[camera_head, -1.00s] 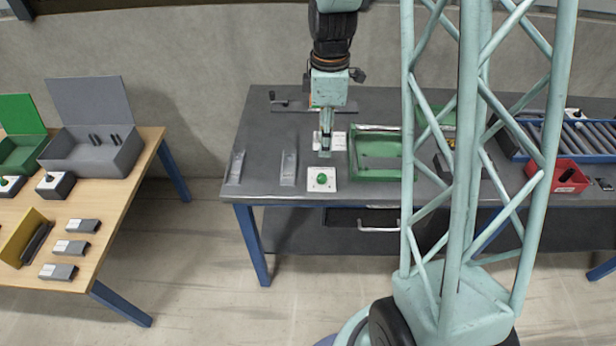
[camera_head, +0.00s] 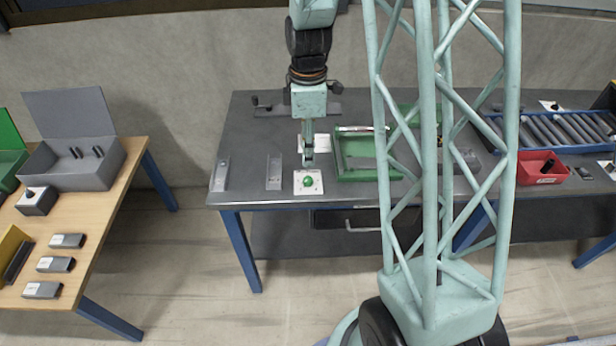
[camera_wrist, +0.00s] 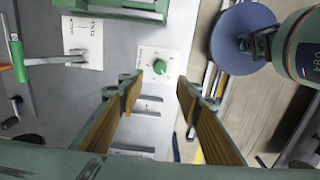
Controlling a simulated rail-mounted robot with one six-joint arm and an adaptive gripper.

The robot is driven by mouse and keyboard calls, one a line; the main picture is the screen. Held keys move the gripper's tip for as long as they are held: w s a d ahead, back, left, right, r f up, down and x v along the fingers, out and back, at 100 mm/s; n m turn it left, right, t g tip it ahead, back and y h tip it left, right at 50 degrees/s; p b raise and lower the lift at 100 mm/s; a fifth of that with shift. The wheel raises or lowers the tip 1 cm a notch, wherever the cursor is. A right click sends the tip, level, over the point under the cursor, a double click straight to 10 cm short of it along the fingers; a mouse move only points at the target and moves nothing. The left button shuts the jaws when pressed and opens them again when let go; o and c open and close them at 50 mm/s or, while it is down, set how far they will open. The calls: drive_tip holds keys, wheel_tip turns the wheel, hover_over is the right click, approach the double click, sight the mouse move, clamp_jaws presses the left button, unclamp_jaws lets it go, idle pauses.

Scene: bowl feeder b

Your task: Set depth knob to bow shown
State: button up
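The green depth knob (camera_head: 308,182) sits on a white square plate (camera_head: 314,191) at the front edge of the dark bench. In the wrist view the round knob (camera_wrist: 160,67) shows a pale mark on its top. My gripper (camera_head: 308,161) points down just behind the knob in the head view. In the wrist view my gripper (camera_wrist: 160,84) is open, with the knob showing beyond the gap between its two fingers, apart from both. A white card (camera_wrist: 82,42) with dark print lies left of the knob plate; its print is too small to read surely.
A green tray (camera_head: 343,174) stands right of the knob. Grey rail-like pieces (camera_head: 273,172) lie left of it. A red bin (camera_head: 540,171) and a roller conveyor (camera_head: 550,130) are farther right. A wooden table (camera_head: 100,225) with a grey box (camera_head: 75,170) stands left.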

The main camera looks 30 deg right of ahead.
sight(308, 179)
drive_tip(key=shift+f+b, duration=0.65)
drive_tip(key=shift+f, duration=5.05)
drive_tip(key=shift+c, duration=0.3)
drive_tip(key=c, duration=0.8)
